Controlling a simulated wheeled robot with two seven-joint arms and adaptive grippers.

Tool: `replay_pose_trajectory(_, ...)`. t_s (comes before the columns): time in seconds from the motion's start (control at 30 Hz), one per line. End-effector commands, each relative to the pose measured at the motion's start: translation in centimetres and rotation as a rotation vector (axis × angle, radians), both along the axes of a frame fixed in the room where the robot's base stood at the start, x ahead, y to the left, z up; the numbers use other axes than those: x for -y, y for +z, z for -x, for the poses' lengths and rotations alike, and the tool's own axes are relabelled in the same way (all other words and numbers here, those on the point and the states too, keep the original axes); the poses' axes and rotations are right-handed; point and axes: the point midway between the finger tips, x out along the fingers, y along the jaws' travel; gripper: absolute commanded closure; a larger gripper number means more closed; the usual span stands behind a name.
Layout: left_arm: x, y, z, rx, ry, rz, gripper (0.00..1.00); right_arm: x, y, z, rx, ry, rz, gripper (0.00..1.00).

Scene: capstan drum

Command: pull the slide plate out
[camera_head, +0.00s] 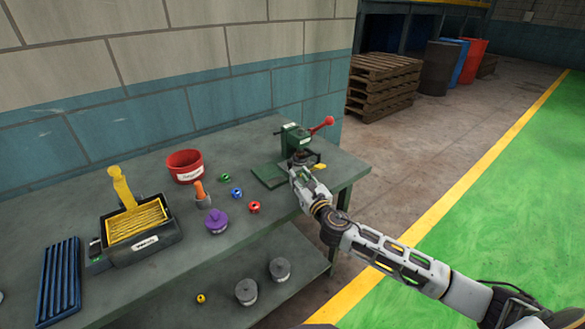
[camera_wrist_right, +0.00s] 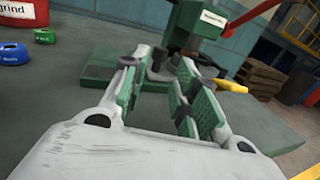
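A green bench press (camera_head: 294,141) with a red lever (camera_head: 322,125) stands near the far right corner of the bench. It also shows in the wrist view (camera_wrist_right: 196,22), on a green base. A yellow tab (camera_head: 319,167) sticks out low on its right side and shows in the wrist view (camera_wrist_right: 230,86). I cannot tell which part is the slide plate. My right gripper (camera_wrist_right: 160,78) is open in front of the press, its fingers pointing at the press's lower part. The yellow tab lies just right of the fingers, outside the gap. My left gripper is not in view.
On the bench (camera_head: 235,262) are a red bin (camera_head: 185,167), a purple weight (camera_head: 216,221), small coloured rings and a black tray (camera_head: 146,243) with a yellow insert. A block wall rises behind. Grey weights (camera_head: 279,269) sit on the lower shelf.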

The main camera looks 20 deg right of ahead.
Motion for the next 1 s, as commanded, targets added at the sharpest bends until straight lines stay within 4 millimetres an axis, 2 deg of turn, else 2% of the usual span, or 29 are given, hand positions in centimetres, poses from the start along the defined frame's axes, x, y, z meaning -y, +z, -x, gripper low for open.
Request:
replay_pose_trajectory(0.6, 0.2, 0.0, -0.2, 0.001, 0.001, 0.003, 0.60, -0.5, 0.0, -5.5, 0.000, -0.001, -0.001, 0.70)
replay_pose_trajectory(1.0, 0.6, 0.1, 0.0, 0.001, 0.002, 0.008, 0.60, -0.6, 0.0, -6.7, -0.001, 0.000, 0.000, 0.70)
